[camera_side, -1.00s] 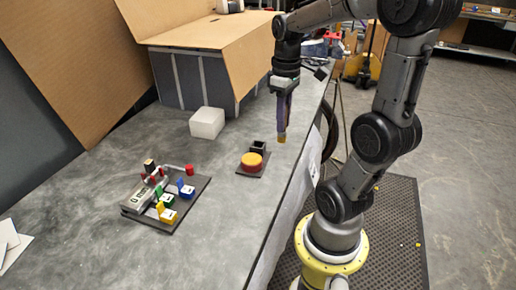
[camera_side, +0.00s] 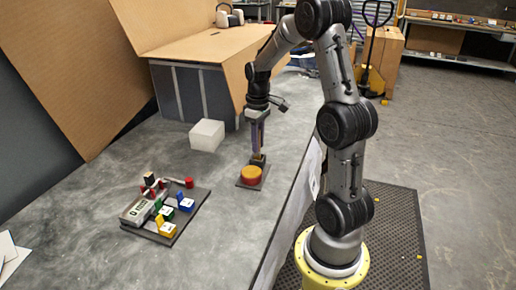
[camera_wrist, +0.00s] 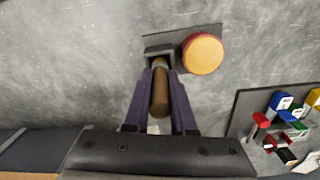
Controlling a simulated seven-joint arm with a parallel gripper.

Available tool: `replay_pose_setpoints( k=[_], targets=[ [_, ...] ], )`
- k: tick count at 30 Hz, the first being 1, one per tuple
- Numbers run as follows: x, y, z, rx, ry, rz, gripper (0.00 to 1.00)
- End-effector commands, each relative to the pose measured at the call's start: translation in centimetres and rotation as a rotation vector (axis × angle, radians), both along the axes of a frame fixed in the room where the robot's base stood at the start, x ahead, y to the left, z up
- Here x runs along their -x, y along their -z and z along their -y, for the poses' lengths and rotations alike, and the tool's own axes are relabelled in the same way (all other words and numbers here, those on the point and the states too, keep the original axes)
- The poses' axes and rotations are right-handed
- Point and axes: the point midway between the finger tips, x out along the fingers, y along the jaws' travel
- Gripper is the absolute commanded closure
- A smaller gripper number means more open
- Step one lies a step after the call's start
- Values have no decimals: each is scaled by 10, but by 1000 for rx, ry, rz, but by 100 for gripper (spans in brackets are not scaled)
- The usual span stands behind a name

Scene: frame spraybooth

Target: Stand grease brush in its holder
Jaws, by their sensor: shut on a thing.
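My gripper (camera_side: 257,138) has purple fingers, points down and is shut on the grease brush. In the wrist view the brush (camera_wrist: 160,92) is a brown, rounded stick between the fingers (camera_wrist: 160,100). Its far end is at the dark square holder (camera_wrist: 152,50). In the side view the small black holder (camera_side: 258,159) is directly below the fingertips, behind a round red-and-yellow tin (camera_side: 249,175), on a dark plate (camera_side: 243,185). The brush's lower end is hidden; I cannot tell how deep it sits in the holder.
A dark board (camera_side: 190,222) with coloured blocks, levers and a grey box lies to the left. A white block (camera_side: 207,135) stands behind, before a cardboard-topped grey box (camera_side: 190,92). The grey bench (camera_side: 215,250) is clear in front.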

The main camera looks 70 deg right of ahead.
Motion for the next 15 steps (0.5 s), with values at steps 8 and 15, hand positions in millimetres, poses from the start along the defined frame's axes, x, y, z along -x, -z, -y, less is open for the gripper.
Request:
replay_pose_setpoints(
  k=[8,15],
  targets=[
    [1,23,-1,0,0,0,100],
    [1,24,-1,-1,0,-1,100]
  ],
)
